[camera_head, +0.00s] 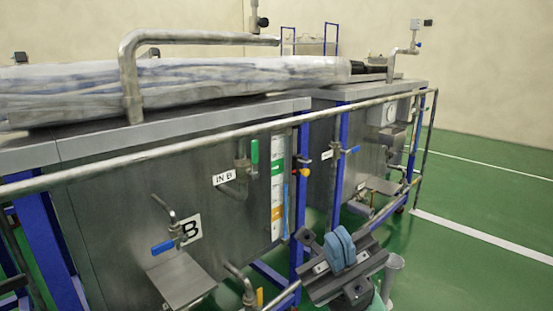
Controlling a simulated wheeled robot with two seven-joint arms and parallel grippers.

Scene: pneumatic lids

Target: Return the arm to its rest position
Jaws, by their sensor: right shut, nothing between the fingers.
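My right gripper (340,247) is at the lower middle right of the head view, in front of the tanks and the rail. Its blue finger pads are pressed together with nothing between them. Its dark grey body and part of my right arm show below and beside the pads. It appears apart from the tank fittings, but its exact distance from the rail posts is hard to tell. My left gripper does not show.
A metal handrail (210,143) crosses in front of the steel tank (125,205), marked B. A blue-handled valve (165,246) and green-handled valve (254,151) stick out from it. A second tank (330,120) stands behind. Green floor (480,190) is clear at right.

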